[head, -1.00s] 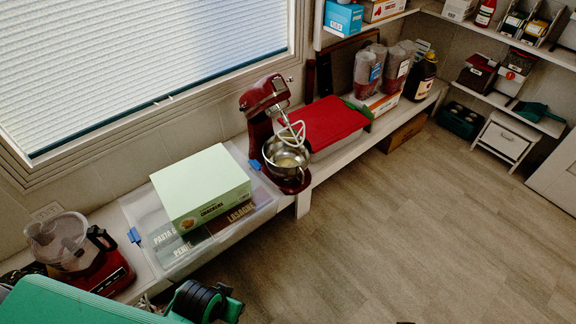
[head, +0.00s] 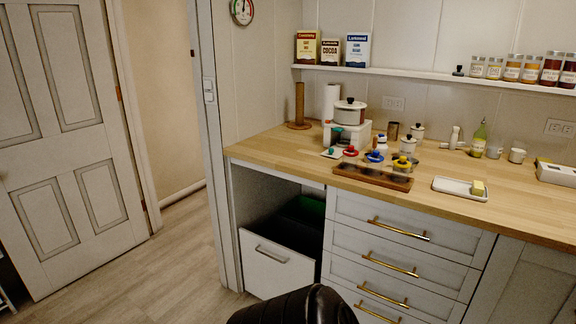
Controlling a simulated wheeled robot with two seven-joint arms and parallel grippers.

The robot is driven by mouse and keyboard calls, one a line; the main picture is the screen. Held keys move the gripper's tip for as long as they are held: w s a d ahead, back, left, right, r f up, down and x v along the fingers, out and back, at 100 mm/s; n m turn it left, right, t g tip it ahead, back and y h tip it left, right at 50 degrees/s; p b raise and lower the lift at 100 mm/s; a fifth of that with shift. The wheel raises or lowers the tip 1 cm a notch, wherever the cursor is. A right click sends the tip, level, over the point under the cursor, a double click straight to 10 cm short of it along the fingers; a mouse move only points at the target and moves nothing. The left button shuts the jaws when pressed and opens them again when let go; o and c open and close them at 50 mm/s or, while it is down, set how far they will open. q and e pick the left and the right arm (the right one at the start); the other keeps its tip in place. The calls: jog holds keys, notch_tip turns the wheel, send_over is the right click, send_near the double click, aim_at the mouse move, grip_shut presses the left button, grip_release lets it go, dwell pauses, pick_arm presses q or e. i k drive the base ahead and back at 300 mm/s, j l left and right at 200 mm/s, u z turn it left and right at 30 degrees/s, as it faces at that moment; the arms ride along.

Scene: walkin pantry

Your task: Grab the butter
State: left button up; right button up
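A small yellow block that looks like the butter (head: 478,188) sits on a shallow white dish (head: 450,186) on the wooden counter, at the right of the head view. It lies near the dish's right end, with nothing touching it from above. Neither of my grippers shows in the head view. Only a dark, rounded part of my own arm shows at the bottom edge, well below and left of the butter.
Drawers (head: 400,232) with brass handles are below. Free floor (head: 185,268) lies at left, before a door.

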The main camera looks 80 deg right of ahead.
aim_at(477, 187)
jog(key=l+z, duration=0.1)
jog(key=z, duration=3.85)
